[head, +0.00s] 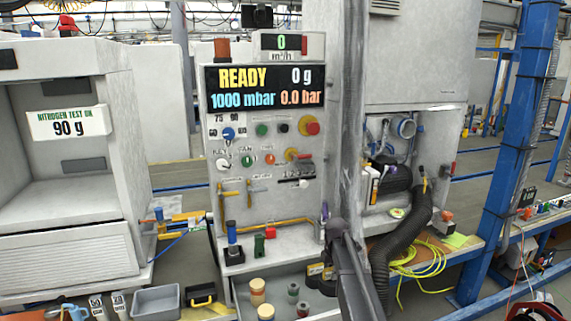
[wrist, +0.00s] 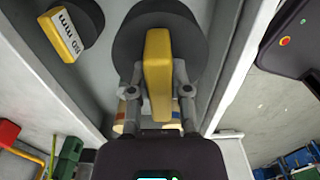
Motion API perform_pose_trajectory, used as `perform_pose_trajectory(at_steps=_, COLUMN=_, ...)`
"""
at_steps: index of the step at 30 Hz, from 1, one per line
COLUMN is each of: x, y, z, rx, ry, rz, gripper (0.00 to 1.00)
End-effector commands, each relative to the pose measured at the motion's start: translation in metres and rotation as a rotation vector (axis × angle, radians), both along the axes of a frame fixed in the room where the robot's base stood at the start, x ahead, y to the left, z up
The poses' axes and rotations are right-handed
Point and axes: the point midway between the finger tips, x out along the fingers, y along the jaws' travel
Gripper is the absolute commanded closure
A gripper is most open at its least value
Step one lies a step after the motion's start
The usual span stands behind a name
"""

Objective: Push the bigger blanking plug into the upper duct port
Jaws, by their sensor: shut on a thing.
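My gripper (wrist: 157,90) is shut on the yellow grip bar (wrist: 158,62) of a black round plug (wrist: 128,40), the larger-looking of two in the wrist view. I cannot tell whether it rests on the grey surface or hangs just above it. The other black plug (wrist: 88,18) has a yellow bar with an "mm" label and lies to the left, apart. In the head view the dark plugs (head: 316,269) are small at the open drawer, partly behind my arm.
The grey drawer (head: 277,291) also holds several small cylinders (head: 257,287). A black corrugated hose (head: 400,235) and yellow cable (head: 425,258) lie below the bay. A blue post (head: 505,160) stands at right. The control panel (head: 262,90) reads READY.

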Motion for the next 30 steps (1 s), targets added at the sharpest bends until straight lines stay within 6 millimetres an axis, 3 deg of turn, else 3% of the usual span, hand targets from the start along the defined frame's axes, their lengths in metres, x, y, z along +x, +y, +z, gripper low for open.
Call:
perform_pose_trajectory(at_steps=13, x=0.000, y=0.000, z=0.032, rx=0.000, ry=0.000, rz=0.000, gripper=1.00)
perform_pose_trajectory(at_steps=30, x=0.000, y=0.000, z=0.110, rx=0.000, ry=0.000, rz=0.000, gripper=1.00)
